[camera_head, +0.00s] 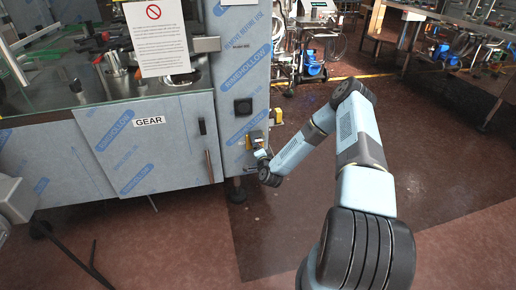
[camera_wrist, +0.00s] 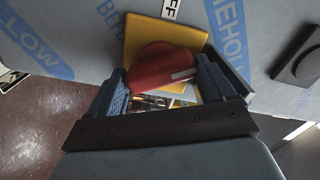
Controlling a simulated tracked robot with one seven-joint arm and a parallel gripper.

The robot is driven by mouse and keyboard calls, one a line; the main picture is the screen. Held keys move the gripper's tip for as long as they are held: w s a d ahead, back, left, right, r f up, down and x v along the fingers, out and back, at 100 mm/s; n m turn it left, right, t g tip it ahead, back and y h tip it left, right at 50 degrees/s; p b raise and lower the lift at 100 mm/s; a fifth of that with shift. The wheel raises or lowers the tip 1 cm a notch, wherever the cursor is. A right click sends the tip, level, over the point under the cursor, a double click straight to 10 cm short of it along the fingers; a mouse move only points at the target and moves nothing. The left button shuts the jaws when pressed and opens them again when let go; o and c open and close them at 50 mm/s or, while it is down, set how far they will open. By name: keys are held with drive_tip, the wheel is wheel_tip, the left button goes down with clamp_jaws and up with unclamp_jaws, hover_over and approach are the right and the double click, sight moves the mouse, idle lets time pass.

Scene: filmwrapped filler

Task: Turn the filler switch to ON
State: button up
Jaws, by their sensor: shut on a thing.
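The filler switch is a red rotary knob (camera_wrist: 160,68) on a yellow square plate (camera_wrist: 140,35), seen in the wrist view. A white mark on the knob lies toward its right end. A label (camera_wrist: 172,8) reading "FF", cut off by the frame, sits above the plate. My gripper (camera_wrist: 161,70) is shut on the knob, one blue finger on each side. In the head view my gripper (camera_head: 262,156) is at the cabinet's right panel and largely covers the switch. No ON label shows.
The film-wrapped cabinet (camera_head: 170,165) has a door marked GEAR with a dark handle (camera_head: 208,166) left of my gripper. A black square fitting (camera_head: 243,107) sits above the switch. Other machines stand at the back. Open floor (camera_head: 450,190) lies to the right.

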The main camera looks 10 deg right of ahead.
drive_tip(key=shift+w+d+r+h, duration=0.15)
drive_tip(key=shift+d+h, duration=0.25)
drive_tip(key=shift+d, duration=0.45)
drive_tip(key=o, duration=0.9)
drive_tip(key=shift+w, duration=0.1)
drive_tip(key=shift+a, duration=0.35)
drive_tip(key=s, duration=1.6)
drive_tip(key=shift+s+a, duration=0.25)
drive_tip(key=shift+a, duration=0.2)
drive_tip(key=shift+f, duration=0.2)
